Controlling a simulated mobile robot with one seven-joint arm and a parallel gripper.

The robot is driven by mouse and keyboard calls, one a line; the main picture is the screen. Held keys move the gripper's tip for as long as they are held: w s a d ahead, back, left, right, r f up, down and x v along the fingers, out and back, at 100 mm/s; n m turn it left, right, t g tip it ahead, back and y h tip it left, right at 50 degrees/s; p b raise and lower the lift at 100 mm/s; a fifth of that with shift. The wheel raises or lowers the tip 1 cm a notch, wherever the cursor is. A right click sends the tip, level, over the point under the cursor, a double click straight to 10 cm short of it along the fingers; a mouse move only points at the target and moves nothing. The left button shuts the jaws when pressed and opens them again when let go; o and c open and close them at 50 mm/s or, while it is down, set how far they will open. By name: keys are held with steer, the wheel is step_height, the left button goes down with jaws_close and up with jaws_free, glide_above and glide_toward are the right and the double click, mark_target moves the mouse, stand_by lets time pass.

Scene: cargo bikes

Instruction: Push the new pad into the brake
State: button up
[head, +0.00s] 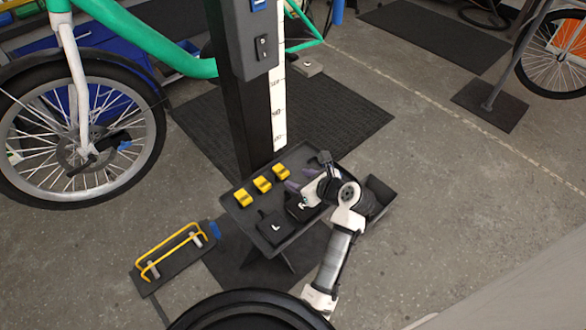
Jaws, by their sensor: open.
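The brake is probably the dark disc and caliper area (72,153) at the hub of the front wheel, at the left. A small blue piece (124,146) shows just right of the hub. No new pad can be told for sure. Three small yellow pieces (262,184) stand in a row on the dark tray (299,234), and they may be the pads. My gripper (291,188) is over the tray, right of the yellow pieces and apart from them. Its purple fingers are open, and I see nothing between them. My own arm hides part of the tray.
A black block marked L (272,228) sits on the tray's front part. A dark post (246,100) with a white scale rises behind the tray. A plate with a yellow wire handle (170,254) lies left of the tray.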

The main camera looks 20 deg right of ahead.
mark_target(284, 173)
steer(key=shift+w+a+f+b, duration=0.1)
steer(key=shift+w+f+b, duration=0.2)
steer(key=shift+f+b, duration=0.25)
steer(key=b+x, duration=0.1)
steer(key=x, duration=0.1)
steer(key=b+x, duration=0.1)
steer(key=x, duration=0.1)
steer(key=b+x, duration=0.1)
steer(key=x, duration=0.1)
steer(key=shift+w+a+r, duration=0.2)
steer(key=shift+w, duration=0.15)
steer(key=shift+x, duration=1)
steer(key=shift+c, duration=0.5)
steer(key=c, duration=0.5)
steer(key=shift+p, duration=0.3)
